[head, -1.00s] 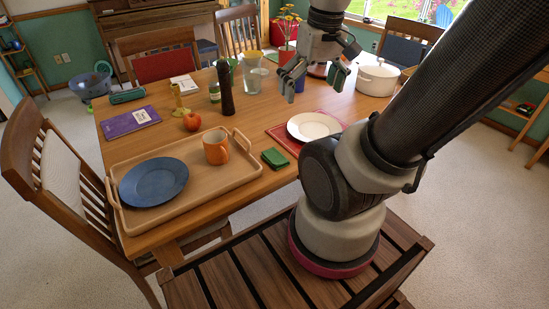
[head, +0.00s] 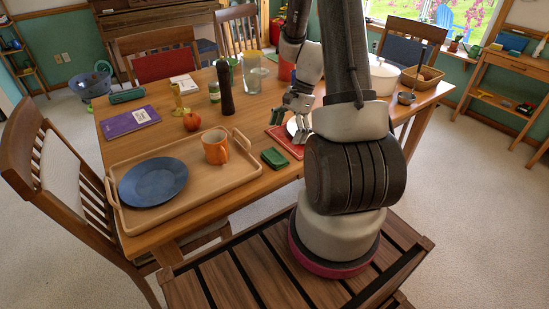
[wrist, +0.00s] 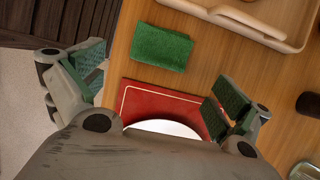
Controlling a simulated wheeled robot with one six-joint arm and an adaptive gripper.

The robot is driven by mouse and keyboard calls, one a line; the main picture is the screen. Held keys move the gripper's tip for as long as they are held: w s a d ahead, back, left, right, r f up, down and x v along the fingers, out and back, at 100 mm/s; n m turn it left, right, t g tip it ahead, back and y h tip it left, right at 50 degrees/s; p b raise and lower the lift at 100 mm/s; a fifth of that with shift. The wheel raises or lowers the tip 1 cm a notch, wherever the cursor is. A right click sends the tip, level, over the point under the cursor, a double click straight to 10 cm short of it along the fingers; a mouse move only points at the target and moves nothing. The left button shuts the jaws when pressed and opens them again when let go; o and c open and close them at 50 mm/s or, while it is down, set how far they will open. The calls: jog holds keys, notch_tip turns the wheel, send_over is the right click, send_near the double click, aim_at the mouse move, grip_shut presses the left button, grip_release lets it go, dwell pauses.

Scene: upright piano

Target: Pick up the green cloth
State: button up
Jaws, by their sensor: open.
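The green cloth (head: 274,158) lies folded flat on the wooden table, just right of the wooden tray in the head view. In the wrist view the green cloth (wrist: 161,48) is wholly uncovered, ahead of the fingertips and between their lines.
The wooden tray (head: 128,220) holds a blue plate (head: 154,182) and an orange mug (head: 216,147). A dark pepper mill (head: 225,88) stands behind the tray.

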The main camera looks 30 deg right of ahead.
aim_at(279, 152)
jog(key=x, duration=0.7)
jog(key=shift+d+f, duration=0.1)
jog(key=shift+f, duration=0.2)
jog(key=c, duration=0.6)
jog(key=shift+c, duration=0.2)
jog(key=shift+r, duration=0.1)
notch_tip(279, 152, up, 10)
jog(key=shift+f, duration=0.1)
jog(key=shift+c, duration=0.2)
jog(key=shift+o, duration=0.4)
jog(key=shift+c, duration=1.4)
